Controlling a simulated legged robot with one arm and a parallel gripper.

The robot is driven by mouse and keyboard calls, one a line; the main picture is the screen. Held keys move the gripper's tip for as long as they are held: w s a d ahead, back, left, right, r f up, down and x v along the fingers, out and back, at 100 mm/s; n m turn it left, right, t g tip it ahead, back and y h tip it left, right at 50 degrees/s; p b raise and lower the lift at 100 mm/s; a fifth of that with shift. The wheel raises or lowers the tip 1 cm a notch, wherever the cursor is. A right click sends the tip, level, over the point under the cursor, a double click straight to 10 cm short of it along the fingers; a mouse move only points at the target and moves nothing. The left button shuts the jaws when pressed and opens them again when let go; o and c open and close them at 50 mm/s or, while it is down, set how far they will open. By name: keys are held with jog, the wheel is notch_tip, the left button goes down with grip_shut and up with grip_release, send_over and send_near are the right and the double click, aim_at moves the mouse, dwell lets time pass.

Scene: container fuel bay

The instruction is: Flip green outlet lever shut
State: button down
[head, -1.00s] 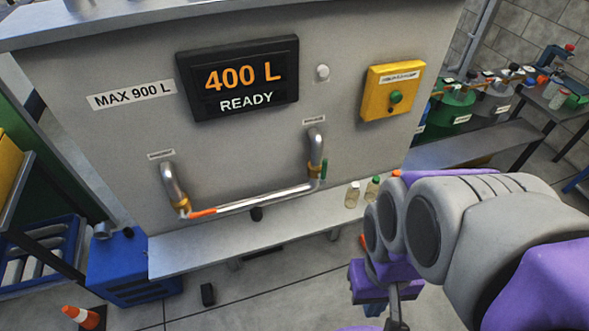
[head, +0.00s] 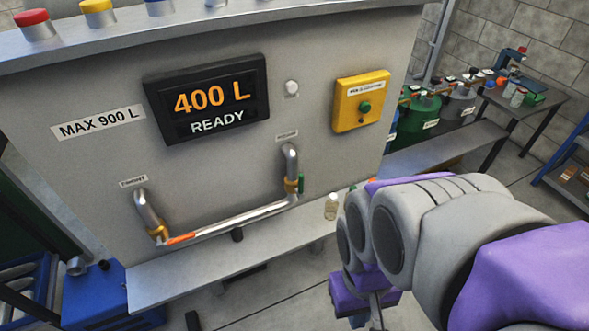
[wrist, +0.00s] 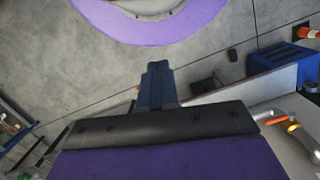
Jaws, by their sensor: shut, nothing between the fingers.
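The green outlet lever (head: 301,183) stands upright beside the brass valve at the right end of the silver pipe (head: 240,216) on the grey panel. An orange lever (head: 182,239) lies along the pipe near its left brass valve; it also shows at the right of the wrist view (wrist: 293,127). My gripper (wrist: 157,72) is shut and empty in the wrist view, with dark blue fingers over the floor. In the head view my arm hangs at the lower right, apart from the green lever, and the fingertips cannot be made out.
A display (head: 208,98) reads 400 L READY. A yellow box (head: 361,101) with a green button is right of it. A grey ledge (head: 190,270) runs below the pipe, with a small bottle (head: 331,206) on it near my arm.

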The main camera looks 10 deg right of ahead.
aim_at(301, 186)
jog(key=w+d+r+n+g+h+p, duration=0.1)
jog(key=w+d+n+h+p, duration=0.15)
jog(key=w, duration=0.45)
jog(key=w+d+r+n+g+h+p, duration=0.1)
jog(key=w+d+n+g+h, duration=0.1)
jog(key=w+d+h, duration=0.3)
jog(key=w+a+f+n+t+h+p, duration=0.1)
jog(key=w+a+n+h+p, duration=0.15)
jog(key=w, duration=0.55)
jog(key=w+a+f+n+h+p, duration=0.1)
jog(key=w+n+h, duration=0.15)
jog(key=w, duration=0.55)
jog(key=w+a+f+n+t+h+p, duration=0.3)
jog(key=w+a+f+n+t+h, duration=0.15)
jog(key=w+a+f+n, duration=0.35)
jog(key=w+a+f+n+t+p, duration=0.2)
jog(key=a+f+n+t, duration=0.3)
jog(key=a+f, duration=0.5)
jog(key=a+t, duration=0.2)
jog(key=shift+a+f+n+y, duration=0.15)
jog(key=shift+a+n+y, duration=0.2)
jog(key=shift+y, duration=0.05)
jog(key=shift+d, duration=0.15)
jog(key=b+x, duration=0.1)
jog(key=x, duration=1.2)
jog(key=shift+w+d+b, duration=0.25)
jog(key=shift+d+b, duration=0.1)
